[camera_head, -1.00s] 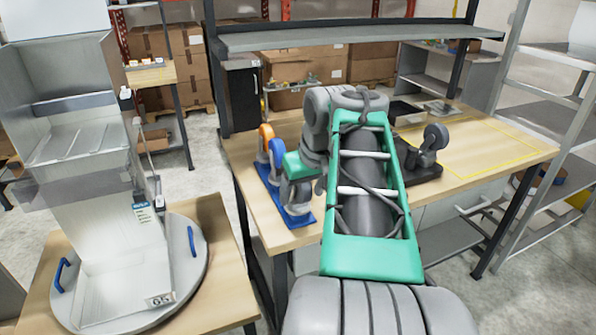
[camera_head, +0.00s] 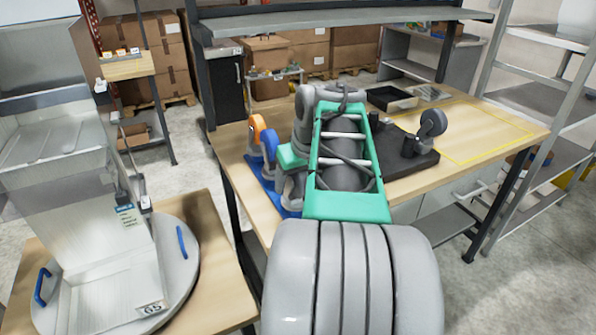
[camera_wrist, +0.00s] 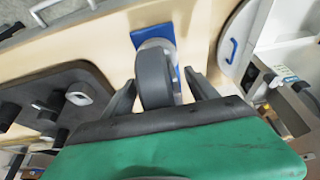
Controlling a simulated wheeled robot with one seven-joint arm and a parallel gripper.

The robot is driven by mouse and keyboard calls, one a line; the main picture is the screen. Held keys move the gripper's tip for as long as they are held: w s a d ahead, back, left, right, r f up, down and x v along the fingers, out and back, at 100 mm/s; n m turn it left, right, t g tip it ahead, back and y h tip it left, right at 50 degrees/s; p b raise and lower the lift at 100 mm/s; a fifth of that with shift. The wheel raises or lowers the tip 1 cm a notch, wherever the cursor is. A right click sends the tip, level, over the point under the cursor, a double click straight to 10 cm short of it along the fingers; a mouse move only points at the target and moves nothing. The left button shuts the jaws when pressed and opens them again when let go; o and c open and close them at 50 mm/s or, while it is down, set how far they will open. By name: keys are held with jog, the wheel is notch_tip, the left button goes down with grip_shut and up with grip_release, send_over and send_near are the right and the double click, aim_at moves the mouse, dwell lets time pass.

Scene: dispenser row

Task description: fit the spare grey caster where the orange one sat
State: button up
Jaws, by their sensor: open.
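A grey caster (camera_wrist: 154,76) stands on the blue rack (camera_wrist: 139,38) in the wrist view. My gripper (camera_wrist: 159,79) is open, with one finger on each side of its wheel. I cannot tell whether the fingers touch it. In the head view, the orange caster (camera_head: 257,129) and a blue caster (camera_head: 270,145) stand on the blue rack (camera_head: 256,168) at the workbench's left end. My arm hides most of the grey caster and my fingers there. A dark plate (camera_head: 420,160) with black posts lies right of my arm; a grey-wheeled caster (camera_head: 433,123) stands on it.
The workbench (camera_head: 500,122) has a yellow-outlined clear area at right and a black tray (camera_head: 391,99) at the back. A shelf (camera_head: 340,18) spans above it. A round turntable (camera_head: 182,283) with a tall dispenser (camera_head: 110,235) stands at left.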

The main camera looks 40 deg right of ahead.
jog(key=shift+w+f, duration=0.3)
jog(key=shift+f, duration=0.35)
jog(key=shift+c, duration=0.4)
grip_shut()
